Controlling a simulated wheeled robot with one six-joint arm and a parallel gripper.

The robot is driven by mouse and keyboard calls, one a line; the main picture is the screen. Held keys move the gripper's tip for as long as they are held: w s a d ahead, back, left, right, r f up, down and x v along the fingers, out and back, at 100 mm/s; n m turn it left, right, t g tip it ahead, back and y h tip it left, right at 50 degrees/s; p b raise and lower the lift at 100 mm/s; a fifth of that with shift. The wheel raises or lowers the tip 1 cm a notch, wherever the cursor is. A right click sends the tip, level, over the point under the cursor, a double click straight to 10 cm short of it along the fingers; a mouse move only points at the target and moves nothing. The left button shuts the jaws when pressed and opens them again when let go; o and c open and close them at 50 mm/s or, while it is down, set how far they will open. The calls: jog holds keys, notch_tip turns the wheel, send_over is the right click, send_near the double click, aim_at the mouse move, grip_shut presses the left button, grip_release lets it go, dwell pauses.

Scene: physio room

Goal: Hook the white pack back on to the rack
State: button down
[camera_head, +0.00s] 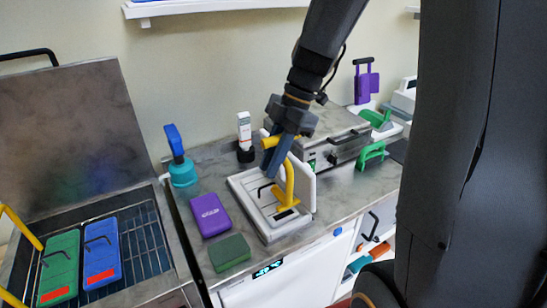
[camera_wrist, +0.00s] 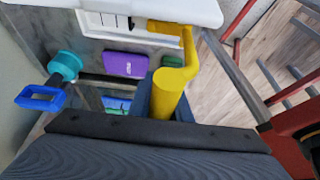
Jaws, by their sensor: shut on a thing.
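A pale slab with a black hook (camera_head: 264,187), which looks like the white pack, lies in a white tray (camera_head: 243,200) on the counter; the wrist view shows part of it (camera_wrist: 108,20). My gripper (camera_head: 273,155) is shut on a bent yellow handle (camera_head: 288,185), also seen in the wrist view (camera_wrist: 172,88). The handle's flat foot is down at the tray; whether it is fixed to the pack I cannot tell. A white panel (camera_head: 307,185) stands upright just behind the handle. The wire rack (camera_head: 148,235) is at the left, in an open metal basin.
Green (camera_head: 60,265) and blue (camera_head: 102,250) packs with black hooks lie in the rack. A metal appliance (camera_head: 320,140) is behind. The raised basin lid (camera_head: 65,115) stands at left.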

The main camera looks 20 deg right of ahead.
jog(key=shift+f+b, duration=1.55)
jog(key=shift+f, duration=0.95)
jog(key=shift+w+a+r+b, duration=0.1)
jog(key=shift+w+a+b, duration=0.15)
jog(key=shift+w, duration=0.95)
jog(key=shift+w+a+f+b, duration=0.1)
jog(key=shift+w+a+b, duration=0.1)
jog(key=shift+w, duration=1)
jog(key=shift+w+a+r+b, duration=0.15)
jog(key=shift+w+a, duration=0.1)
jog(key=shift+w, duration=0.95)
jog(key=shift+r, duration=0.1)
jog(key=shift+r+p, duration=0.3)
jog(key=shift+r, duration=0.05)
jog(key=shift+r+p, duration=0.4)
jog(key=shift+r, duration=0.3)
jog(key=shift+r+p, duration=0.35)
jog(key=shift+r, duration=0.25)
